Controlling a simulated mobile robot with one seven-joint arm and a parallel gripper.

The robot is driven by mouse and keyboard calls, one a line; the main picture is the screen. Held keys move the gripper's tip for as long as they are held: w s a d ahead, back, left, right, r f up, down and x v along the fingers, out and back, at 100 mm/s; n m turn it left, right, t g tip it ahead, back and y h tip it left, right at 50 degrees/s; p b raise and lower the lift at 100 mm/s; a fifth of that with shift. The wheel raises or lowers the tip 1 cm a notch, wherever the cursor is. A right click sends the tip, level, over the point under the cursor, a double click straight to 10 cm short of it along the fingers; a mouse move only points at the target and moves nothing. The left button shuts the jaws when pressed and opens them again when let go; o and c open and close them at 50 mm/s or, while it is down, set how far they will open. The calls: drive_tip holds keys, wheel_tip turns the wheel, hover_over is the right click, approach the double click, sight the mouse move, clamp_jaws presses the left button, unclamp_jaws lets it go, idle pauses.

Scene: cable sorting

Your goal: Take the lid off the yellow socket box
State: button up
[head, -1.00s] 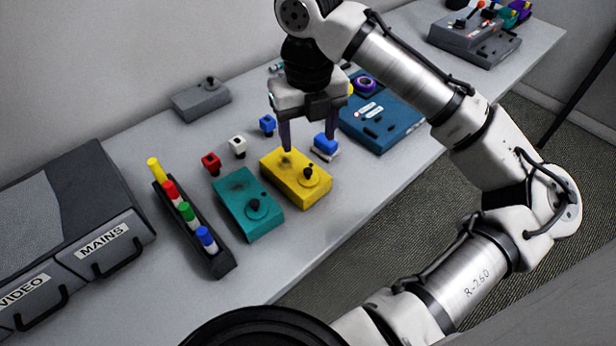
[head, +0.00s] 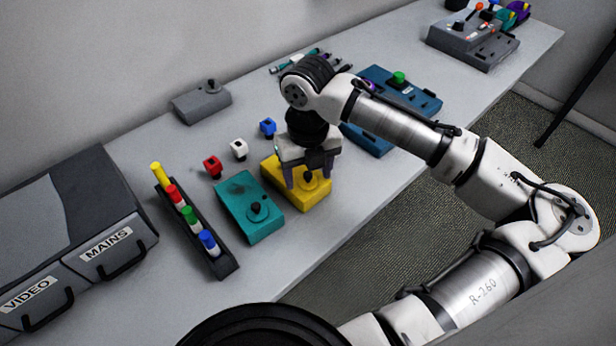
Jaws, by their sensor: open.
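The yellow socket box (head: 311,199) sits on the bench in the middle of the head view, right of the teal box. A round lid with a dark knob (head: 307,176) is on its top, partly hidden by my gripper. My gripper (head: 307,184) is open and points down over the yellow box, its two fingers on either side of the knob. I cannot tell whether the fingers touch the lid. The far part of the box is hidden behind the gripper.
The teal box (head: 237,195) with its own knob stands close on the left. Red (head: 212,166), white (head: 238,149) and blue (head: 267,127) plugs lie behind. A blue case (head: 424,101) is at the right. A dark rack (head: 222,266) of coloured pieces stands at left.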

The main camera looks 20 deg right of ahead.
drive_tip(key=shift+c, duration=0.3)
drive_tip(key=c, duration=1)
drive_tip(key=shift+r, duration=0.1)
